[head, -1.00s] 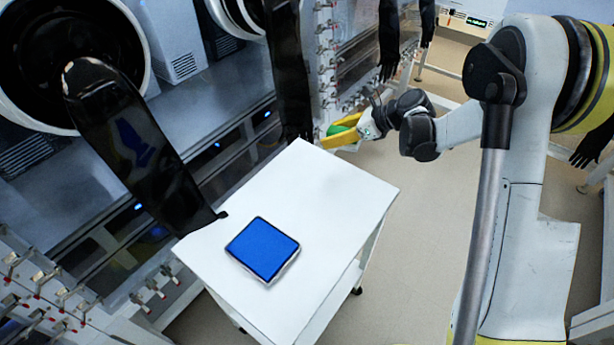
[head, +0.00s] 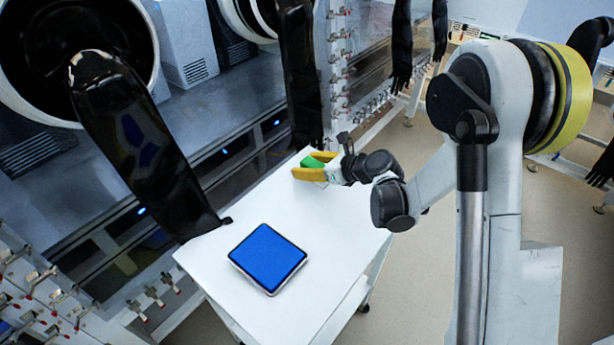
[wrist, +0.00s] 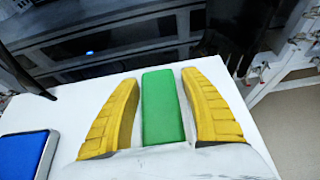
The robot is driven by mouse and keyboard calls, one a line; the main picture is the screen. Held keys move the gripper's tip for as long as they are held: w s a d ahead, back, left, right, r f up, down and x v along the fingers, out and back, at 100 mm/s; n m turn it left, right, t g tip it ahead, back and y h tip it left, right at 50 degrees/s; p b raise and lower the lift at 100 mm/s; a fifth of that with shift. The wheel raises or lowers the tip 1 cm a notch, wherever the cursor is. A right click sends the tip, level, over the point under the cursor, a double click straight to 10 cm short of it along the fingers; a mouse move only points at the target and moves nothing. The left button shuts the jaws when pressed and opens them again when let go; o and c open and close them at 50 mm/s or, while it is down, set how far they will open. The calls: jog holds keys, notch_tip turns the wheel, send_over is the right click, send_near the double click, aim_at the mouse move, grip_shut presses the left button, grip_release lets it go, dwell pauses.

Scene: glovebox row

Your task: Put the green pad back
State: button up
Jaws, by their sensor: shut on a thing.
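The green pad (wrist: 163,106) is held upright between the two yellow fingers of my gripper (wrist: 164,100) in the wrist view. In the head view the green pad (head: 318,160) shows between the fingers of my gripper (head: 312,166), at the far end of the white table. The gripper is shut on the pad. Whether the pad touches the tabletop, I cannot tell. A blue pad (head: 267,257) in a pale-edged case or tray lies on the near part of the table, well apart from the gripper; it also shows at the left of the wrist view (wrist: 22,155).
The white table (head: 215,252) is bare between the blue pad and my gripper. Black glovebox gloves (head: 140,150) hang along its left side, one reaching the table edge. Glovebox frames with red-tipped clamps (head: 150,300) line the left. Open floor (head: 440,270) lies to the right.

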notch_tip(320, 180, down, 4)
jog(key=shift+r+b, duration=0.2)
jog(key=shift+b, duration=0.55)
jog(key=shift+c, duration=0.6)
jog(key=shift+r, duration=0.1)
jog(key=o, duration=1.2)
jog(key=shift+o, duration=0.2)
